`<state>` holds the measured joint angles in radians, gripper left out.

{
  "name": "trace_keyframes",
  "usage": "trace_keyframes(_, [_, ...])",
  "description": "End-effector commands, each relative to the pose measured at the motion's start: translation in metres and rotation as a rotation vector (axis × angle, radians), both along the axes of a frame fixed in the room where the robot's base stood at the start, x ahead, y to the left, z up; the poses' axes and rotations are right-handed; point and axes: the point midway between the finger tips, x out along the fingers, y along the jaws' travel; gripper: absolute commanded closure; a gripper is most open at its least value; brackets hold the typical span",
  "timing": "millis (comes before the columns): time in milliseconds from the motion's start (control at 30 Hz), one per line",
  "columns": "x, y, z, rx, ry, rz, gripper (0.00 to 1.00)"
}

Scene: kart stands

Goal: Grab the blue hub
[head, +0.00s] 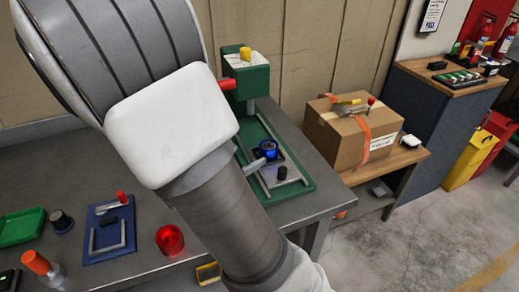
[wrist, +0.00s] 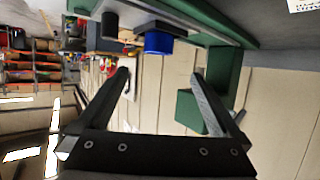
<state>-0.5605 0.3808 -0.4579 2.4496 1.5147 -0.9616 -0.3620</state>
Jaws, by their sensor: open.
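The blue hub (head: 268,147) is a short blue cylinder with a dark centre. It stands on a dark plate on the green stand (head: 305,186) on the grey bench. In the wrist view, which looks upside down, the blue hub (wrist: 159,42) hangs from the upper edge beside a black cylinder. My gripper (wrist: 160,77) is open, with its two fingers spread and nothing between them. The hub lies beyond the fingertips, roughly centred on the gap in the picture, and apart from them. In the head view my arm hides most of the gripper.
A black knob (head: 281,173) stands near the hub. A green block (head: 247,75) with a red side knob rises behind it. A blue tray (head: 108,230), a red cup (head: 170,240) and an orange-capped bottle (head: 40,264) are at left. A cardboard box (head: 352,135) stands right.

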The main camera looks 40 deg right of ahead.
Motion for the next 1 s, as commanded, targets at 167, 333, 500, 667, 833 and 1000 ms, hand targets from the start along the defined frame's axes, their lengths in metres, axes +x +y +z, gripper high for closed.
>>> trace_keyframes(167, [0.013, -0.034, -0.019, 0.0, 0.0, -0.005, 0.0])
trace_keyframes(333, [0.026, -0.066, -0.033, 0.001, 0.0, -0.004, 0.0])
trace_keyframes(500, [0.035, -0.086, -0.041, 0.001, 0.0, 0.001, 0.0])
trace_keyframes(667, [0.039, -0.094, -0.044, 0.002, -0.001, 0.001, 0.0])
trace_keyframes(833, [0.043, -0.113, -0.058, 0.001, 0.0, -0.001, 0.0])
trace_keyframes(1000, [0.051, -0.132, -0.065, 0.003, -0.001, 0.0, 0.0])
